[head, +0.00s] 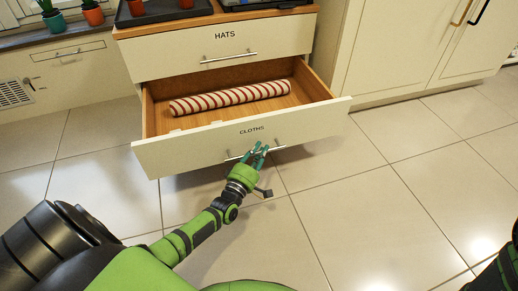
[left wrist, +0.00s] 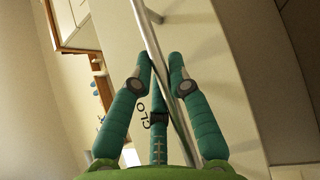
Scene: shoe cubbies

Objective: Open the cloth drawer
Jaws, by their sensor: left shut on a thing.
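The cloth drawer (head: 175,153), labelled CLOTHS, is pulled well out of the cabinet. A rolled red-and-white striped cloth (head: 230,97) lies inside it on the wooden bottom. My left gripper (head: 257,153) is at the drawer's front and shut on its metal bar handle (head: 288,148). In the left wrist view the green fingers close around the handle (left wrist: 151,38), which runs between them. The label is partly hidden behind the fingers there. My right gripper is not clearly seen; only a piece of my right arm shows at the right edge.
The HATS drawer (head: 187,54) above is shut. Trays (head: 165,10) sit on the cabinet top. Potted plants (head: 92,13) stand at the upper left. A tall cream cupboard (head: 395,45) is at the right. The tiled floor (head: 370,200) in front is clear.

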